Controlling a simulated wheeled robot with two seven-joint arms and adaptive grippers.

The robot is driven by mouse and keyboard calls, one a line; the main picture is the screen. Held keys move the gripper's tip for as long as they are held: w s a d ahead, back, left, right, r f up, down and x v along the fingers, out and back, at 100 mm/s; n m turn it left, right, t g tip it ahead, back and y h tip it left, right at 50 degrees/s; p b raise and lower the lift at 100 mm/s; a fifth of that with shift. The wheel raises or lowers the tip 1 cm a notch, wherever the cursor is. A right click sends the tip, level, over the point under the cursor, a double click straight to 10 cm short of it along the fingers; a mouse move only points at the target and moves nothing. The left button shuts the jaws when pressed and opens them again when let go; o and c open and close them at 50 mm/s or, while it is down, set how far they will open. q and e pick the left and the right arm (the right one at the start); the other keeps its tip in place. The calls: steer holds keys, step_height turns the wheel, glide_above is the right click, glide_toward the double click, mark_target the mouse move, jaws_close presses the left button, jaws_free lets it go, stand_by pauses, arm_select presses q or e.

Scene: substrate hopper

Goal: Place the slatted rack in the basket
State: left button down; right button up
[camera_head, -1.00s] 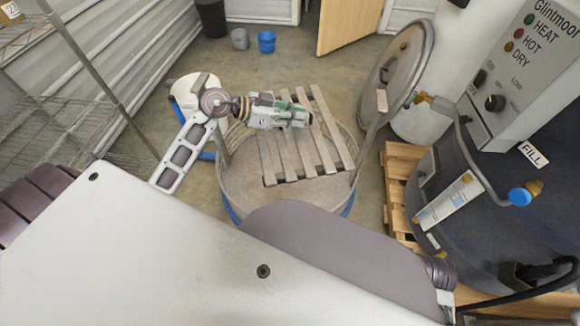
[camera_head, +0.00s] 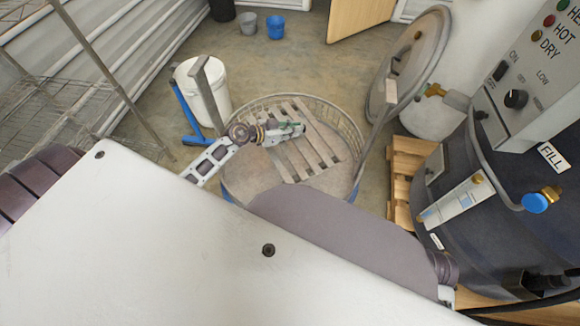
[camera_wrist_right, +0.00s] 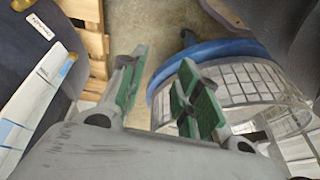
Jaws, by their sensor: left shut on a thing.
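The slatted rack (camera_head: 320,152), made of pale wooden slats, is in the head view within the outline of the round wire basket (camera_head: 345,122). Its far slat ends lie close to the basket's back rim. I cannot tell whether it rests on the brown fill (camera_head: 238,172) inside. My left gripper (camera_head: 299,129) is shut on the rack at its left side, over the basket. In the right wrist view my right gripper (camera_wrist_right: 158,92) is open, with green pads apart and nothing between them. The basket's mesh side (camera_wrist_right: 240,85) and blue band (camera_wrist_right: 205,55) are to its right.
A round lid (camera_head: 415,60) stands behind right. A dark drum (camera_head: 490,220) and wooden pallet (camera_head: 400,185) are at right. Wire shelving (camera_head: 60,110) is at left.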

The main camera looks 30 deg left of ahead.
arm_select(q)
steer(key=shift+n+t+y, duration=0.4)
steer(key=shift+n, duration=0.1)
steer(key=shift+w+a+f+b, duration=0.1)
steer(key=shift+a+f+b, duration=0.2)
steer(key=shift+f, duration=0.5)
steer(key=shift+w+a+f+b, duration=0.1)
steer(key=shift+a+f+b, duration=0.2)
steer(key=shift+f, duration=0.55)
steer(key=shift+w+a+f+b, duration=0.1)
steer(key=shift+a+f+b, duration=0.2)
steer(key=shift+f, duration=0.5)
arm_select(e)
steer(key=shift+s+a+r+t, duration=0.1)
steer(key=shift+a+r+t, duration=0.2)
steer(key=shift+r, duration=0.15)
steer(key=shift+f, duration=0.1)
